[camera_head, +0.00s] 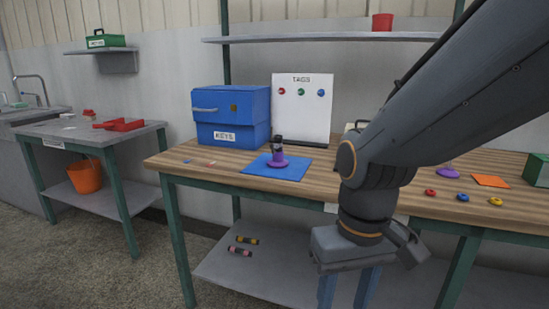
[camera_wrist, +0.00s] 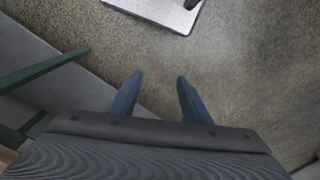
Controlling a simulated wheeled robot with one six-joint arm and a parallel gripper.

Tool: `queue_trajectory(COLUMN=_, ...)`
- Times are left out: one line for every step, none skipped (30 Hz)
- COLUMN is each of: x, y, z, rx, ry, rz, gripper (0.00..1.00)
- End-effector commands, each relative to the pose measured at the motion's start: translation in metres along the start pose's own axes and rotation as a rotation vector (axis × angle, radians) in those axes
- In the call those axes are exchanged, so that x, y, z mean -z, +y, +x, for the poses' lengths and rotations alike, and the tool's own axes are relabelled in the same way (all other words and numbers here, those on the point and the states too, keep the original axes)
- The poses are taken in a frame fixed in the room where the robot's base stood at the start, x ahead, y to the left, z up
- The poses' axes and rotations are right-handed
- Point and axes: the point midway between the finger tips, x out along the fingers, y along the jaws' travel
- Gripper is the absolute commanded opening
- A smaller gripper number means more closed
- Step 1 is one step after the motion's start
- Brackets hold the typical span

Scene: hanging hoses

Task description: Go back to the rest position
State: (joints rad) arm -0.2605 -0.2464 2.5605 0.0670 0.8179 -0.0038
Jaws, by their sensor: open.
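My gripper (camera_wrist: 158,76) points down over the speckled floor in the wrist view, its two blue fingers apart with nothing between them. In the head view my gripper (camera_head: 344,290) hangs in front of the wooden workbench (camera_head: 215,165), below its top, and the fingertips run past the lower picture edge. My arm reaches in from the upper right and hides part of the bench.
On the bench are a blue KEYS box (camera_head: 231,118), a white TAGS board (camera_head: 301,108), a blue mat (camera_head: 290,171) with a dark and purple object, and coloured rings (camera_head: 462,197). A side table (camera_head: 85,135) stands left. Floor in front is clear.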

Motion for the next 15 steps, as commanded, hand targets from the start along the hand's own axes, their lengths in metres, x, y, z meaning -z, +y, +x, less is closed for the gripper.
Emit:
queue_trajectory(x=-0.001, y=0.002, z=-0.008, rx=-0.002, ry=0.000, rz=0.010, gripper=0.44)
queue_trajectory(x=-0.001, y=0.004, z=-0.010, rx=-0.003, ry=0.000, rz=0.016, gripper=0.44)
queue_trajectory(x=-0.001, y=0.006, z=-0.013, rx=-0.005, ry=-0.001, rz=0.023, gripper=0.44)
queue_trajectory(x=-0.001, y=0.007, z=-0.015, rx=-0.006, ry=-0.001, rz=0.028, gripper=0.44)
queue_trajectory(x=-0.002, y=0.009, z=-0.017, rx=-0.007, ry=-0.001, rz=0.035, gripper=0.44)
queue_trajectory(x=-0.001, y=0.011, z=-0.021, rx=-0.009, ry=0.000, rz=0.043, gripper=0.44)
queue_trajectory(x=-0.001, y=0.013, z=-0.023, rx=-0.010, ry=0.000, rz=0.050, gripper=0.44)
queue_trajectory(x=-0.002, y=0.015, z=-0.026, rx=-0.012, ry=-0.001, rz=0.057, gripper=0.44)
queue_trajectory(x=-0.002, y=0.017, z=-0.030, rx=-0.014, ry=-0.001, rz=0.067, gripper=0.44)
queue_trajectory(x=-0.002, y=0.020, z=-0.033, rx=-0.015, ry=0.000, rz=0.075, gripper=0.44)
queue_trajectory(x=-0.003, y=0.023, z=-0.038, rx=-0.017, ry=-0.001, rz=0.085, gripper=0.44)
queue_trajectory(x=-0.004, y=0.027, z=-0.042, rx=-0.020, ry=-0.002, rz=0.096, gripper=0.44)
queue_trajectory(x=-0.005, y=0.030, z=-0.047, rx=-0.022, ry=-0.001, rz=0.107, gripper=0.44)
queue_trajectory(x=-0.006, y=0.034, z=-0.051, rx=-0.024, ry=-0.002, rz=0.117, gripper=0.44)
queue_trajectory(x=-0.007, y=0.038, z=-0.057, rx=-0.027, ry=-0.003, rz=0.131, gripper=0.44)
